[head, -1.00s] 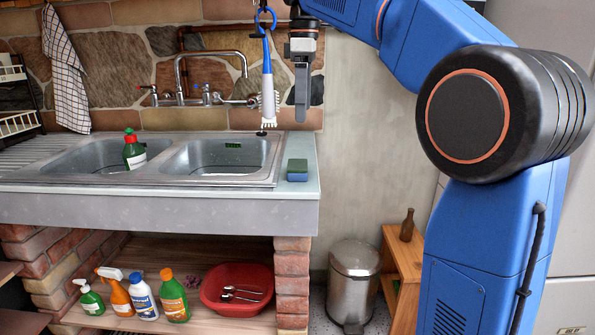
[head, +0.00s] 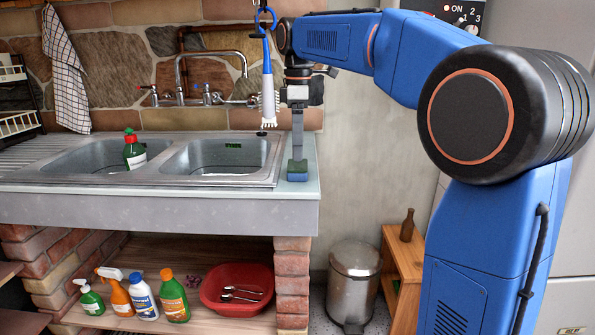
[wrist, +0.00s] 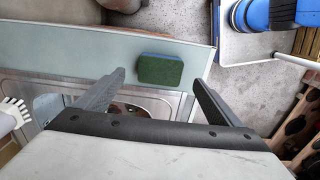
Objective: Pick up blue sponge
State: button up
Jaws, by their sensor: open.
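The blue sponge (head: 297,175) has a green scouring top and a blue lower side. It lies on the pale counter to the right of the sink basins. In the wrist view the sponge (wrist: 160,69) shows its green top and a blue edge, a little beyond the fingertips and between their lines. My gripper (head: 297,157) points down right above the sponge, its fingers partly overlapping it in the head view. In the wrist view my gripper (wrist: 158,78) is open, with nothing between its fingers. I cannot tell whether a finger touches the sponge.
The double sink (head: 205,158) with a green bottle (head: 134,152) is to the left. A blue-handled brush (head: 268,85) hangs close to the left of my gripper. The tap (head: 181,80) stands behind. The counter's right edge is near the sponge; a bin (head: 353,280) stands below.

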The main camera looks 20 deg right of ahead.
aim_at(297, 164)
jog(key=shift+f, duration=3.05)
jog(key=shift+a, duration=0.1)
jog(key=shift+c, duration=0.3)
jog(key=c, duration=1.2)
jog(key=shift+o, duration=0.2)
notch_tip(297, 164, up, 10)
